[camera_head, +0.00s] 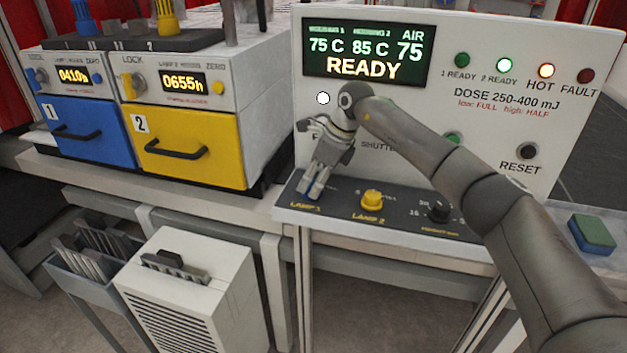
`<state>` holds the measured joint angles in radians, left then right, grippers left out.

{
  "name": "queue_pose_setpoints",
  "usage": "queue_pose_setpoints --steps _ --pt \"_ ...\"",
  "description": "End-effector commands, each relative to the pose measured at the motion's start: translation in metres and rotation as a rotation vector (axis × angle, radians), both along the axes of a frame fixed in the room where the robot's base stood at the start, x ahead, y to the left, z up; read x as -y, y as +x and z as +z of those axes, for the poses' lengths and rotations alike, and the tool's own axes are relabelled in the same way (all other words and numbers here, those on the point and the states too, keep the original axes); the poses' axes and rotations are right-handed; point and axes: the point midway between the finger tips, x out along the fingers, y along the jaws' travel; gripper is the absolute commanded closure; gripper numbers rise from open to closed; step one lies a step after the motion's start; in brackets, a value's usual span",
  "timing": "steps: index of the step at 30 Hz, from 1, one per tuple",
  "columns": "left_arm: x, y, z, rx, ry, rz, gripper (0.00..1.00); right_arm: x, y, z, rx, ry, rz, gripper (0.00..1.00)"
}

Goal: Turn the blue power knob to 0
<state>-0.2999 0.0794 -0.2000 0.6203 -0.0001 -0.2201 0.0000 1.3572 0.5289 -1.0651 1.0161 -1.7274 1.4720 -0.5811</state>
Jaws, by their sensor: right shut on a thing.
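My right gripper (314,190) reaches down to the sloped dark control strip (335,203) at its left end, just above the LAMP 1 label. Its fingers point down and are shut on the knob there, which they hide; I take it for the blue power knob, but no blue and no pointer shows. The yellow LAMP 2 knob (372,199) stands clear to the right of the fingers. A black knob (438,211) sits further right. The display (367,54) reads 75 C, 85 C, AIR 75 and READY. My left gripper is out of view.
My right arm crosses the white panel (455,25) and covers some labels. To the left stand units with a blue drawer (90,130) and a yellow drawer (190,150). A green-topped block (592,233) lies at the right. A white vented box (195,290) stands below.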

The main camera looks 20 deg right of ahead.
Motion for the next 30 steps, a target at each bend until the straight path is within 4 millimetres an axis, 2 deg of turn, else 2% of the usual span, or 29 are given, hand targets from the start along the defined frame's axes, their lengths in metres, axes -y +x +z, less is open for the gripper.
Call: queue_pose_setpoints --steps 1,6,17,20,30 --pt "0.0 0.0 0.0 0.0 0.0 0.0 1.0 0.0 0.001 0.002 0.006 0.001 -0.001 0.65" --pt "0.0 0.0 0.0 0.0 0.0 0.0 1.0 0.0 0.001 0.002 0.004 0.001 0.0 0.45" --pt "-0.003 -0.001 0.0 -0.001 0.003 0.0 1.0 0.002 0.0 0.005 0.003 0.001 -0.001 0.45" --pt "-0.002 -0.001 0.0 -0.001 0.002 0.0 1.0 0.005 -0.003 0.016 0.003 0.002 -0.001 0.45" --pt "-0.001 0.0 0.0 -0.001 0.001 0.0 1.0 0.028 -0.017 0.082 0.006 0.001 -0.003 0.45"
